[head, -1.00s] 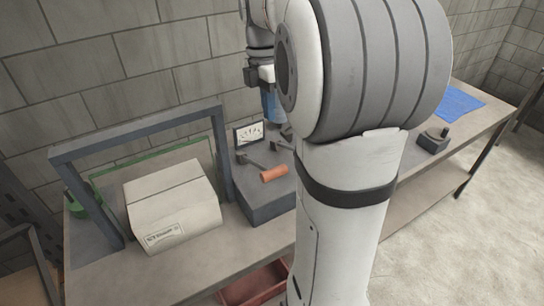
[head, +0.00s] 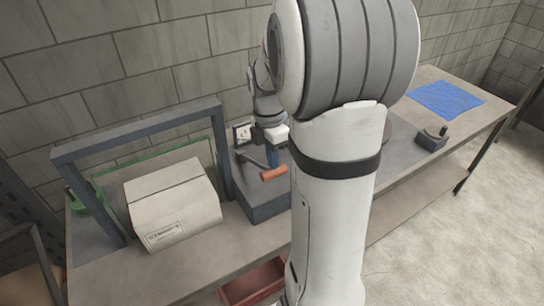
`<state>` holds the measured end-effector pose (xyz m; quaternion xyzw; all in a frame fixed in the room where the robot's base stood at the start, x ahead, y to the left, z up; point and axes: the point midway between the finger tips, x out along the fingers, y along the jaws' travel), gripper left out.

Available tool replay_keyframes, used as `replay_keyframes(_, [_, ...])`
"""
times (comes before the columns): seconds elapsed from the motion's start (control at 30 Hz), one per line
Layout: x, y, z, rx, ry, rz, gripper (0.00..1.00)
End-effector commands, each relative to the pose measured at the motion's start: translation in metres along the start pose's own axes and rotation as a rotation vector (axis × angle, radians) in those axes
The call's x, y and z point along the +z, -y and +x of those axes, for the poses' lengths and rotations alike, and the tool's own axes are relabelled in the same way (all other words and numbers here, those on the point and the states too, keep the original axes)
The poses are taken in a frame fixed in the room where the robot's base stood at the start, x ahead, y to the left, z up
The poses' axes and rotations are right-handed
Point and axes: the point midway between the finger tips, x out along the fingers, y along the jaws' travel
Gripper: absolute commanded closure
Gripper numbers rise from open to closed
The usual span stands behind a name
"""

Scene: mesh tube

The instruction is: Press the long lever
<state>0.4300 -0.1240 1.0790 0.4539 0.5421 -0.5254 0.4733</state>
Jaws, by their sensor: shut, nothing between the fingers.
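The long lever has an orange handle (head: 273,174) on a dark arm that slopes down from a grey box (head: 268,204) on the bench. The fingertips show right above and behind the orange handle in the head view. I cannot tell whether they touch it. My arm hides the right part of the box and whatever stands there.
A dial gauge (head: 243,133) stands behind the lever, partly covered by my gripper. A pale carton (head: 172,205) sits left under a dark frame (head: 135,131). A small dark block with a knob (head: 432,139) and a blue sheet (head: 445,99) lie on the bench at right.

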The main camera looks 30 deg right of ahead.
Motion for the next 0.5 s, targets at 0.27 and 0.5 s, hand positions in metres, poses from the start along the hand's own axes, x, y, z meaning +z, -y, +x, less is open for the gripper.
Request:
replay_keyframes(0.27, [0.0003, 0.0001, 0.0017, 0.0, 0.0, 0.001, 1.0])
replay_keyframes(0.5, [0.0003, 0.0018, 0.007, 0.015, 0.0, 0.002, 1.0])
